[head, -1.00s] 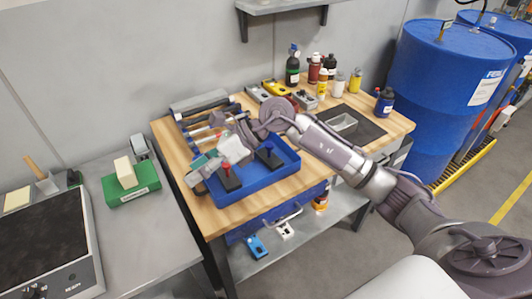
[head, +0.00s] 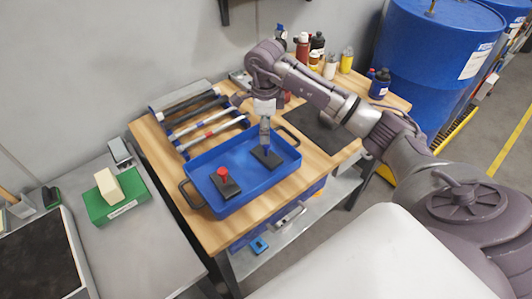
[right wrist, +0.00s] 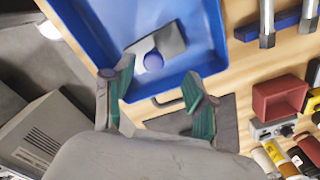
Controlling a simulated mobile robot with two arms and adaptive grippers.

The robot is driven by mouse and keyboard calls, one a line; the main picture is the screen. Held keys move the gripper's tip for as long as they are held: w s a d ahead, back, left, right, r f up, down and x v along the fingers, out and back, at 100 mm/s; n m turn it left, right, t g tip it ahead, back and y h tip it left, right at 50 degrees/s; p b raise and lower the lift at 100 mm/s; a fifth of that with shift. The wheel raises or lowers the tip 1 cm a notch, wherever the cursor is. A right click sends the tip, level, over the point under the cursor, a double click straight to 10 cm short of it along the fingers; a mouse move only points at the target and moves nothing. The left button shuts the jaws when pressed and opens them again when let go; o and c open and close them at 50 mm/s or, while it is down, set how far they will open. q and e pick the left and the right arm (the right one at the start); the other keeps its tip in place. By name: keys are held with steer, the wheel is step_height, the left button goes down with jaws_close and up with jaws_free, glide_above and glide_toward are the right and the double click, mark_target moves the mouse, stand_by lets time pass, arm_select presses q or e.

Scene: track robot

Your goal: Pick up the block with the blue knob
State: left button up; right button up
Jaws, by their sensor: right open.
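The block with the blue knob is a flat dark block (head: 270,160) in the right half of the blue tray (head: 205,160). Its round blue knob (right wrist: 153,63) shows clearly in the right wrist view, beside the gap between the fingers; in the head view my gripper mostly hides it. My right gripper (head: 265,143) points down just above this block. Its green-padded fingers (right wrist: 158,75) are open and empty. Whether they reach down around the knob I cannot tell. A similar dark block with a red knob (head: 224,174) sits in the tray's left half. My left gripper is out of view.
The tray has raised walls and dark handles on a wooden table (head: 160,150). A rack of bars (head: 200,120) stands behind it. Bottles (head: 330,65) stand at the back right. A green block (head: 117,198) lies on the left bench.

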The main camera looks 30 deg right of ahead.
mark_target(266, 151)
steer(key=shift+s+f+p, duration=0.3)
steer(key=shift+f+p, duration=0.25)
steer(key=shift+f, duration=0.4)
step_height(266, 151, down, 4)
steer(key=shift+s+a+r+p, duration=0.15)
steer(key=shift+r+p, duration=0.1)
steer(key=shift+p, duration=0.3)
steer(key=shift+f, duration=0.2)
jaws_close()
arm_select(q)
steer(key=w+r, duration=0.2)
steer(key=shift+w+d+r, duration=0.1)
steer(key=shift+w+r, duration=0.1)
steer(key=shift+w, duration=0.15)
